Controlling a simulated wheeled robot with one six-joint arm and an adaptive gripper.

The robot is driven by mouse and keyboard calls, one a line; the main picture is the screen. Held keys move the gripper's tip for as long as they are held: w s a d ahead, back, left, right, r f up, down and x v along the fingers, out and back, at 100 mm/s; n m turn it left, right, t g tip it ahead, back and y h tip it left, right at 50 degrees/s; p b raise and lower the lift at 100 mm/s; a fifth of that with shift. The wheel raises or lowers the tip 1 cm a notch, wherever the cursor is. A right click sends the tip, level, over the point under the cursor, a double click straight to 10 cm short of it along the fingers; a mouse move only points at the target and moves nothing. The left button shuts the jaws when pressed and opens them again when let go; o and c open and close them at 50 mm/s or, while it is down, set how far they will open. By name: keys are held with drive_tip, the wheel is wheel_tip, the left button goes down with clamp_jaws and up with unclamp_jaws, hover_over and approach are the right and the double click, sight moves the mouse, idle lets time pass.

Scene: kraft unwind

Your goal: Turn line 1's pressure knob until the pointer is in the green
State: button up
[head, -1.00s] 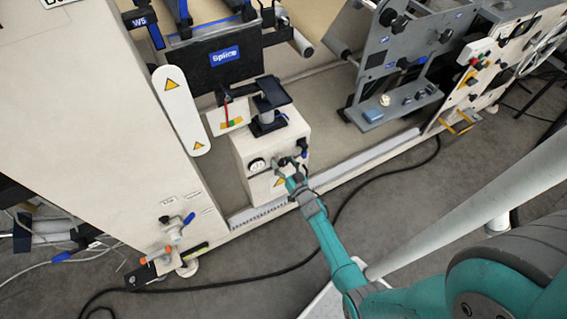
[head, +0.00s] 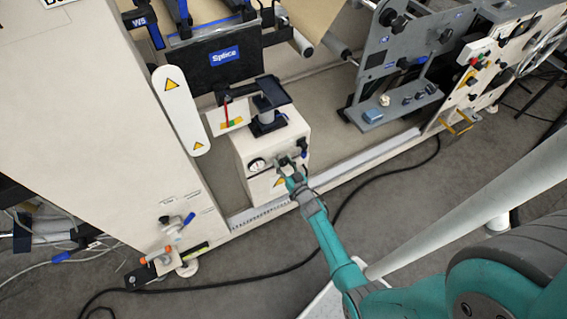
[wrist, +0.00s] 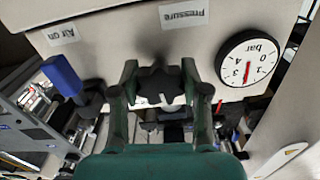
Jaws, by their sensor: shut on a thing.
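My gripper (wrist: 158,82) is shut on a dark lobed knob (wrist: 158,86) under the "Pressure" label (wrist: 184,16) in the wrist view. In the head view my gripper (head: 284,165) is at the front of a cream box (head: 243,148) and hides most of the knob. A round white gauge (wrist: 250,63) marked "bar" is to the right of the knob in the wrist view, seen upside down, with a red pointer near 3. The gauge also shows in the head view (head: 257,165), too small to read. A coloured scale (head: 232,122) with a red pointer stands behind the box.
A blue-handled valve (wrist: 62,76) is left of the gripper by the "Air on" label (wrist: 64,35). A black cable (head: 330,226) runs over the floor. A grey panel (head: 385,75) stands to the right, and a cream cabinet (head: 95,130) to the left.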

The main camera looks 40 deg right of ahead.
drive_tip(key=n, duration=0.6)
drive_tip(key=shift+d, duration=0.1)
drive_tip(key=n, duration=0.4)
drive_tip(key=shift+r+n, duration=0.1)
drive_tip(key=shift+n, duration=0.3)
idle(0.3)
drive_tip(key=o, duration=1.1)
drive_tip(key=shift+o, duration=0.2)
drive_tip(key=v, duration=1.2)
